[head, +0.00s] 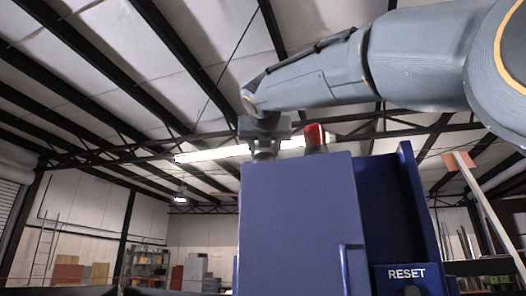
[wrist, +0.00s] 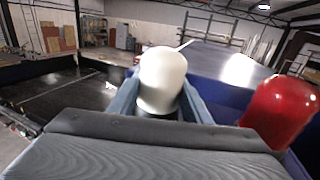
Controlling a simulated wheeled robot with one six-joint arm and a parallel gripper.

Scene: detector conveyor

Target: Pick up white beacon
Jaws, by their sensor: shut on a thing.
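The white beacon (wrist: 162,80) is a rounded white dome between the two fingers of my gripper (wrist: 162,100) in the wrist view. My gripper is shut on it, with one finger on each side. In the head view my gripper (head: 265,148) points down over the top of the blue cabinet (head: 295,220). The white beacon is mostly hidden by the gripper there. I cannot tell whether its base touches the cabinet top.
A red beacon (head: 315,138) stands on the cabinet top just right of my gripper; it also shows close by in the wrist view (wrist: 280,110). A raised blue panel (head: 410,200) and a RESET box (head: 408,278) are at the right. Shelves (head: 148,262) stand far behind.

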